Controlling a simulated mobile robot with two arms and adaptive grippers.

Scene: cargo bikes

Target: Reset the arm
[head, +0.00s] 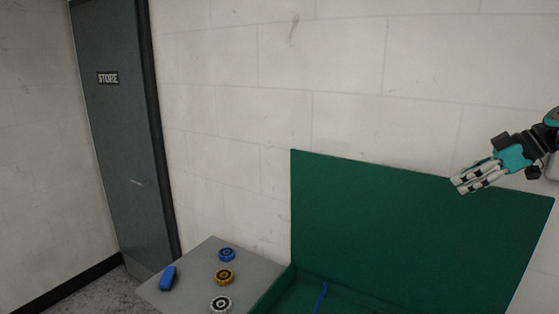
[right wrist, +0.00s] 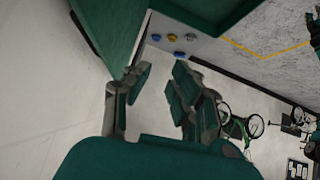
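My right gripper (head: 461,187) is at the right of the head view, raised in front of the wall and over the upper edge of a green panel. Its teal arm comes in from the right edge and the fingers point left and slightly down. In the right wrist view the gripper's fingers (right wrist: 160,88) stand apart with nothing between them, so it is open and empty. My left gripper does not show in the head view. A dark and teal piece at the upper right edge of the right wrist view is too cut off to identify.
A green open box (head: 400,225) with a tall back panel stands below my right gripper, a blue strip (head: 321,297) inside. Beside it, a grey surface (head: 193,270) holds blue (head: 227,254), yellow (head: 223,277) and white (head: 221,304) round parts and a blue block (head: 168,278). A door (head: 125,150) is left.

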